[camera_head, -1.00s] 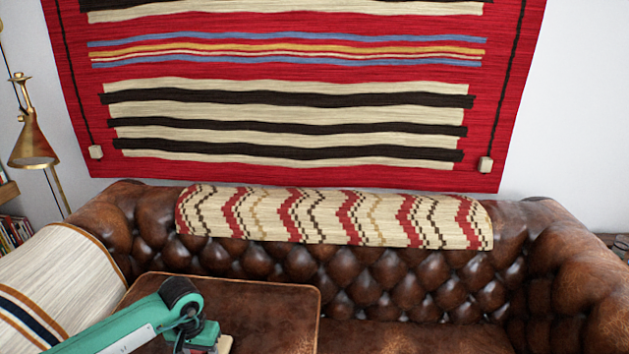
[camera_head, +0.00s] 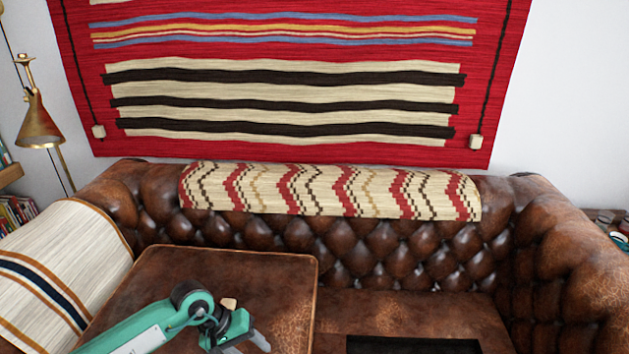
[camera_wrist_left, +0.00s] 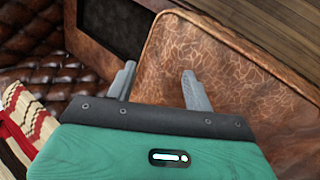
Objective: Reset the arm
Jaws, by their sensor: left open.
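My left gripper (camera_head: 246,345) is low in the head view, in front of the brown leather sofa (camera_head: 405,312). In the left wrist view the left gripper (camera_wrist_left: 159,72) has its two grey fingers apart, with nothing between them. Behind the fingers is the brown leather cushion (camera_wrist_left: 235,75), which also shows in the head view (camera_head: 255,275). My right gripper is in neither view.
A patterned throw (camera_head: 330,191) lies over the sofa back, and a striped cloth (camera_head: 65,265) covers its left arm. A dark rectangular thing (camera_head: 412,345) is at the bottom edge. A brass lamp (camera_head: 37,125) stands left. A red rug (camera_head: 280,150) hangs behind.

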